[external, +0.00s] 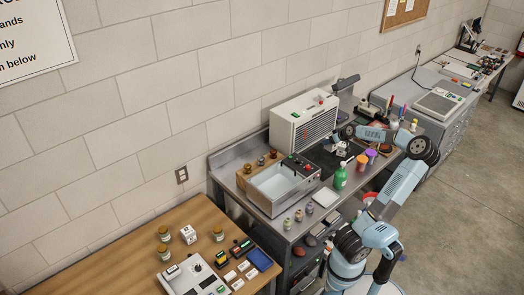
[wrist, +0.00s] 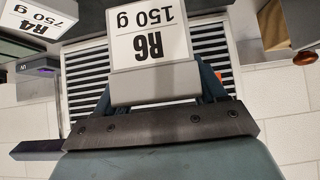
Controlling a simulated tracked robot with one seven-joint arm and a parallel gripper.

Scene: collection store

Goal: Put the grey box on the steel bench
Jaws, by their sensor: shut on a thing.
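My gripper (external: 347,142) is over the steel bench (external: 226,168), in front of the white louvred cabinet. In the wrist view my gripper (wrist: 157,75) has a dark finger on each side of a grey box (wrist: 155,92) and is shut on it. The box has a white label reading R6 150 g, upside down in that view. Its lower parts and whatever lies beneath it are hidden, so I cannot tell whether it touches a surface. A second labelled box, R4 750 g (wrist: 38,22), is close by at the upper left of the wrist view.
The louvred cabinet (external: 303,118) stands behind my gripper. A basin unit (external: 277,187), a green bottle (external: 341,178), an orange cup (external: 364,161) and a purple cup (external: 371,154) crowd the steel bench. Small jars stand along its front left. A wooden table (external: 100,250) is at lower left.

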